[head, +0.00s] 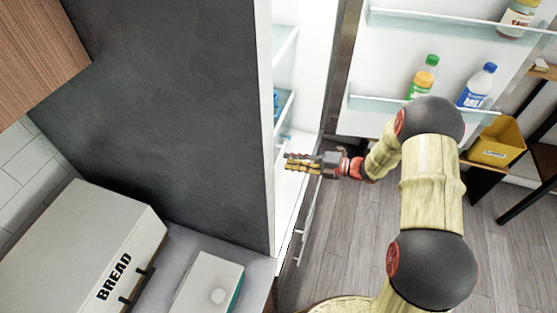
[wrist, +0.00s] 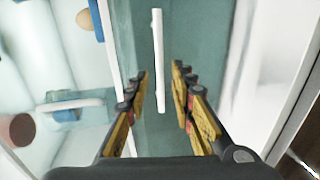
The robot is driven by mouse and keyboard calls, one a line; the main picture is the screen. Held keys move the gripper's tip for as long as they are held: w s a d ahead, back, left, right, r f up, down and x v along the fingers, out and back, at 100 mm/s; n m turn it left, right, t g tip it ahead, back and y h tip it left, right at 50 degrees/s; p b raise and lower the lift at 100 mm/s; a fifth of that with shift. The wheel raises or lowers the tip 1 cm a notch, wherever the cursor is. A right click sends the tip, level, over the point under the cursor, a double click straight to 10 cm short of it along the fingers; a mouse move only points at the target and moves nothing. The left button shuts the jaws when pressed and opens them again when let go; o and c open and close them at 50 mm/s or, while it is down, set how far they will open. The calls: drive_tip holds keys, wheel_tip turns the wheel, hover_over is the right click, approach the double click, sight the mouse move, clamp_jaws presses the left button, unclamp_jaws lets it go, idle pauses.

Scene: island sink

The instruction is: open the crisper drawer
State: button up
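The refrigerator (head: 300,60) stands open, and my gripper (head: 303,162) reaches into its lower part in the head view. In the wrist view a teal, see-through drawer front (wrist: 205,35) fills the middle, with a long white bar handle (wrist: 158,60) on it. My gripper (wrist: 160,78) is open, with one yellow-padded finger on each side of the handle's line. Gaps show between the handle and both fingers. I cannot tell how far the fingertips are from the drawer front. In the head view the drawer is mostly hidden by the cabinet side.
The open refrigerator door (head: 380,60) holds bottles, a green-capped one (head: 424,77) and a blue-capped one (head: 477,86). A second white handle (wrist: 70,105) shows at left in the wrist view. A bread box (head: 80,245) sits on the counter. A yellow bin (head: 497,143) stands at right.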

sight(278, 159)
drive_tip(key=shift+b+x, duration=0.6)
drive_tip(key=shift+x, duration=2.1)
drive_tip(key=c, duration=0.3)
clamp_jaws()
